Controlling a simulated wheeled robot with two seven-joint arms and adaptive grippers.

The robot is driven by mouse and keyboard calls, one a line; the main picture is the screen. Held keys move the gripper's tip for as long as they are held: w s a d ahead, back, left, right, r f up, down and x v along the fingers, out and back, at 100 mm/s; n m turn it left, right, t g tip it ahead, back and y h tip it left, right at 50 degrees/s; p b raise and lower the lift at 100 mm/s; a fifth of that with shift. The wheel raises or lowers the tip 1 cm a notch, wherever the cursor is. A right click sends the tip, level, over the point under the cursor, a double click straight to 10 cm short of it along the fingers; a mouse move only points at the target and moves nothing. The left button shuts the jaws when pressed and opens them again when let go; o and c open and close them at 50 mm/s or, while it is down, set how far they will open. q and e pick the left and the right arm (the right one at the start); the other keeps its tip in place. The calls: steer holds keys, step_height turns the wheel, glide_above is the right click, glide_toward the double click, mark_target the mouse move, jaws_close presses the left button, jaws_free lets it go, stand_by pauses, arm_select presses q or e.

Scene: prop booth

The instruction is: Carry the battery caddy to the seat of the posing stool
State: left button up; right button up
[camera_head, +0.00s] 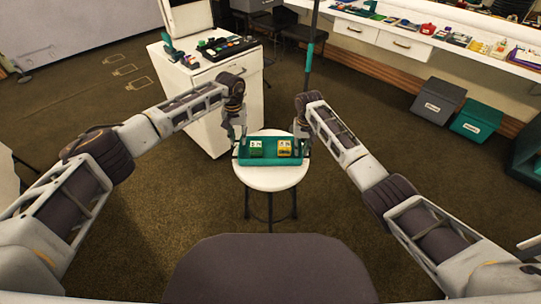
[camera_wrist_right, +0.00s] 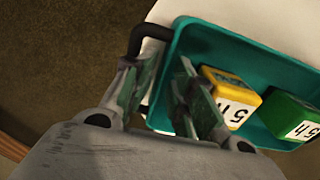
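The battery caddy (camera_head: 271,162) is a teal tray with a yellow and a green battery block in it. It rests level on the round white seat of the posing stool (camera_head: 270,182). My left gripper (camera_head: 237,136) is at the caddy's left end, its fingers apart. My right gripper (camera_head: 301,138) is at the right end. In the right wrist view its fingers (camera_wrist_right: 163,98) are spread, one over the inside of the caddy (camera_wrist_right: 180,45) and one by the dark end handle (camera_wrist_right: 137,40). Finger contact with the handles is hard to make out.
A white cabinet (camera_head: 207,120) with a black tray on top stands behind and left of the stool. A grey bin (camera_head: 436,100) and a teal bin (camera_head: 476,120) stand by the right wall under a counter. Brown carpet is clear around the stool.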

steer(key=shift+s+d+f, duration=0.1)
steer(key=shift+d+f, duration=0.05)
step_height(320, 180, up, 12)
stand_by(1.0)
stand_by(0.6)
